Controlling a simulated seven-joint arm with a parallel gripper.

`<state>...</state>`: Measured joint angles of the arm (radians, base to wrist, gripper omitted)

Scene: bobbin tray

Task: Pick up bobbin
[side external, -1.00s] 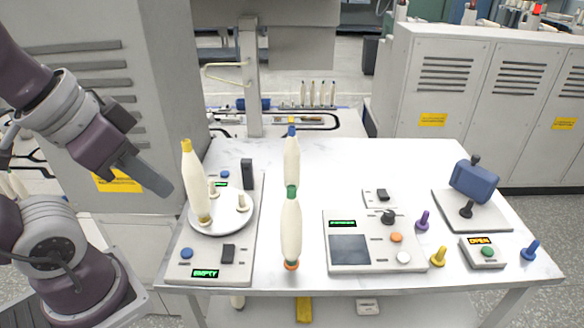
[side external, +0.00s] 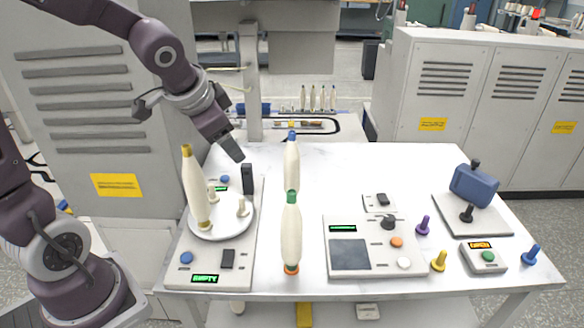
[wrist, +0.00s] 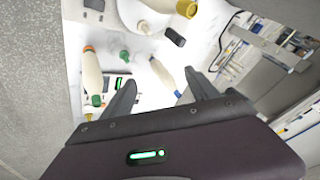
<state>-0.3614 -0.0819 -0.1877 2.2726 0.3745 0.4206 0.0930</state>
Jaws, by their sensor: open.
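In the side external view, my gripper (side external: 232,150) hangs above the back left of the table, open with nothing between its fingers. It is up and to the right of a cream bobbin with a yellow top (side external: 196,190), which stands tilted on a round white plate (side external: 206,233). A blue-topped bobbin (side external: 292,165) stands upright at mid table, to the gripper's right. A green-topped bobbin (side external: 291,232) with an orange base stands in front of it, hiding its lower part.
The plate sits on a grey unit with a black block (side external: 247,180) and a display reading EMPTY. A control panel (side external: 374,263) stands right of the bobbins, with coloured pegs and a blue device (side external: 473,184) farther right. The back middle of the table (side external: 390,165) is clear.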

